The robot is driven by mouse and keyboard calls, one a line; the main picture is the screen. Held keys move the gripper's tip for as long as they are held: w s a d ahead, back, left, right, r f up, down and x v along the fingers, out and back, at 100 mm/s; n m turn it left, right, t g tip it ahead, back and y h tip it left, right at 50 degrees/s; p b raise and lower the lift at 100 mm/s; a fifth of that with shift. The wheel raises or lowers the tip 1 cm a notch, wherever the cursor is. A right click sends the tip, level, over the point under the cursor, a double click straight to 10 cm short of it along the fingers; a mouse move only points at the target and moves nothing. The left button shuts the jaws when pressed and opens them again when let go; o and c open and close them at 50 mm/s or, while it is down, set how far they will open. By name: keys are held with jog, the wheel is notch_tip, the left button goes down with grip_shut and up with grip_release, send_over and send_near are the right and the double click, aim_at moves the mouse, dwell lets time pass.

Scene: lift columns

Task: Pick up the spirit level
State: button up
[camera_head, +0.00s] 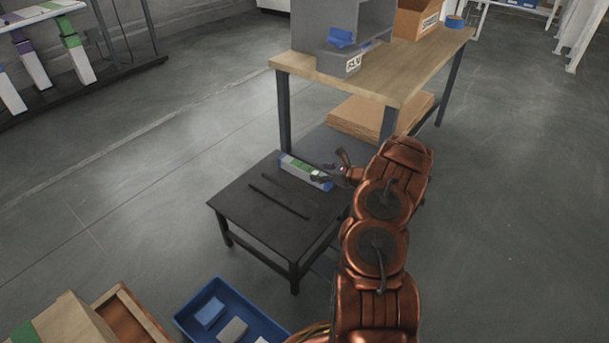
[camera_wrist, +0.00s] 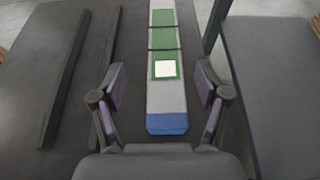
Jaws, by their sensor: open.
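The spirit level (camera_head: 300,169) appears to be the long pale grey bar with green sections and blue ends, lying flat along the back right edge of a low black table (camera_head: 240,200). In the wrist view the spirit level (camera_wrist: 166,100) runs lengthwise between my fingers, with a bright square on its green part and its near blue end towards my palm. My gripper (camera_head: 334,169) is open at the right end of the bar. In the wrist view my gripper (camera_wrist: 160,84) has a finger on each side, with visible gaps to the bar.
Two thin dark bars (camera_head: 282,196) lie on the black table left of the level. A wooden-topped workbench (camera_head: 400,82) stands close behind, its leg near the table. A blue bin (camera_head: 190,318) with several blocks is on the floor in front. The table's front left is clear.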

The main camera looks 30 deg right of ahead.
aim_at(313, 172)
jog(key=w+f, duration=0.1)
jog(key=w+f+b, duration=0.1)
jog(key=w+b, duration=0.1)
jog(key=shift+w+a+f, duration=0.35)
jog(key=shift+f, duration=0.05)
jog(key=shift+w+a, duration=0.1)
jog(key=shift+w, duration=0.2)
jog(key=c, duration=1.4)
jog(key=shift+r, duration=0.1)
